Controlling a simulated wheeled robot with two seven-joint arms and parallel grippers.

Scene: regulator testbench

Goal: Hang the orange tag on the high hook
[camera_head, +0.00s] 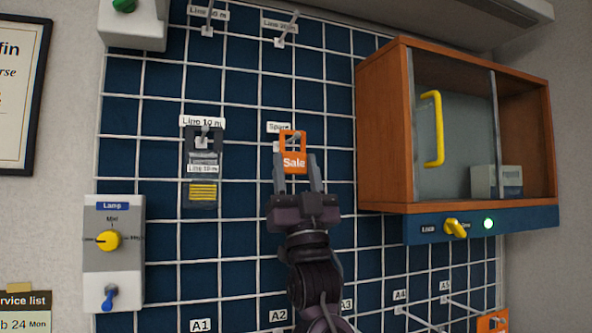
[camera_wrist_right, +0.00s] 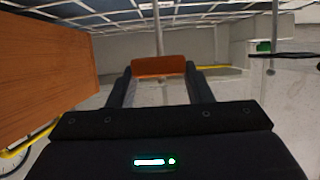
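The orange tag (camera_head: 294,161), marked "Sale", has a square opening in its top part. It is upright at the hook labelled "Spare" on the blue grid wall. It also shows in the right wrist view (camera_wrist_right: 159,66). My right gripper (camera_head: 297,170) is just below, its fingers at the tag's two side edges; whether they press on it I cannot tell. In the right wrist view the fingers (camera_wrist_right: 160,87) flank the tag. Two high hooks sit at the top of the grid, one labelled "Line 20 m" (camera_head: 281,41) and one further left (camera_head: 208,30). My left gripper is not in view.
A dark tag with a yellow patch (camera_head: 203,191) hangs left of the orange one. A wooden cabinet (camera_head: 384,130) with a yellow handle juts out at the right. A lamp switch box (camera_head: 113,265) is at the left. Lower hooks (camera_head: 418,320) stick out at bottom right.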

